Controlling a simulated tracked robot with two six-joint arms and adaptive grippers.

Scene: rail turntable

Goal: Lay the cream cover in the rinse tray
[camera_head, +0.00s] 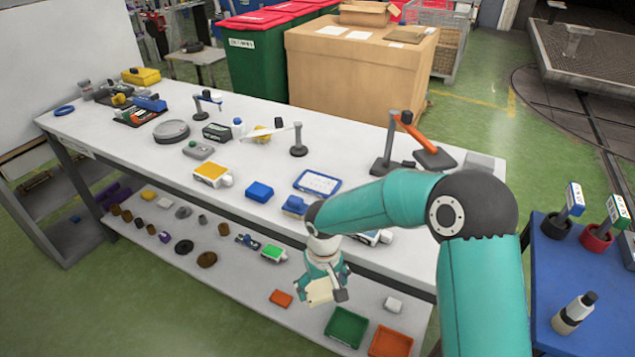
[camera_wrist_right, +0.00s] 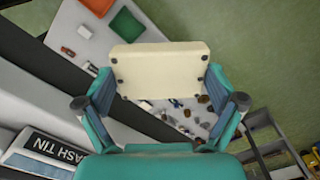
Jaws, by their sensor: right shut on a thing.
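The cream cover (camera_head: 319,293) is in my right gripper (camera_head: 326,284). In the right wrist view the cover (camera_wrist_right: 160,72) is a flat pale rectangle with small dark dots at its corners, and the fingers (camera_wrist_right: 160,95) grip it at two opposite sides. It is in the air in front of the bench's edge. A green tray (camera_head: 346,327) and an orange tray (camera_head: 390,342) lie on the lower shelf, to the right of and below the cover; both look empty. I see no label telling which is the rinse tray. My left gripper is out of view.
The white bench top (camera_head: 250,225) overhangs the lower shelf (camera_head: 240,292) close behind my right gripper. An orange-red block (camera_head: 281,298) and a white block (camera_head: 392,304) lie near the trays.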

